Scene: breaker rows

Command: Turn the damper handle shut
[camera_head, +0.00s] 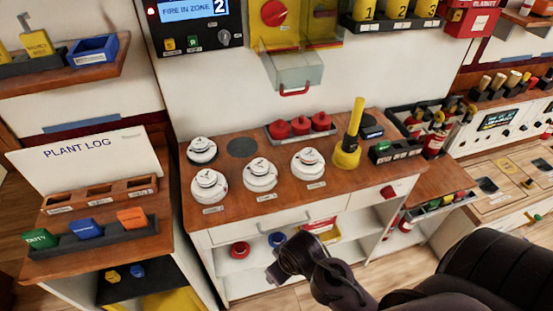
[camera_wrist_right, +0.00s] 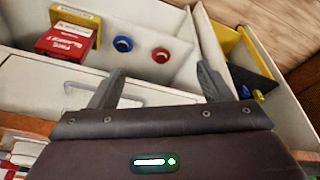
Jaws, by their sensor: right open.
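I cannot tell for certain which part is the damper handle. A small yellow lever (camera_head: 533,218) shows on the wooden-topped unit at the far right of the head view. A clear flap with a red bar handle (camera_head: 294,92) hangs below the yellow wall box. My right gripper (camera_head: 280,262) is in front of the middle cabinet's open shelf, far from both. In the right wrist view its two fingers (camera_wrist_right: 160,70) are spread, with nothing between them. My left gripper is not in view.
The middle bench (camera_head: 225,221) holds white detectors, red knobs and a yellow cone-based tool (camera_head: 346,157). Below, the shelf holds a red ring (camera_wrist_right: 160,55), a blue ring (camera_wrist_right: 122,44) and a red box (camera_wrist_right: 63,42). A plant log stand (camera_head: 75,150) is at left.

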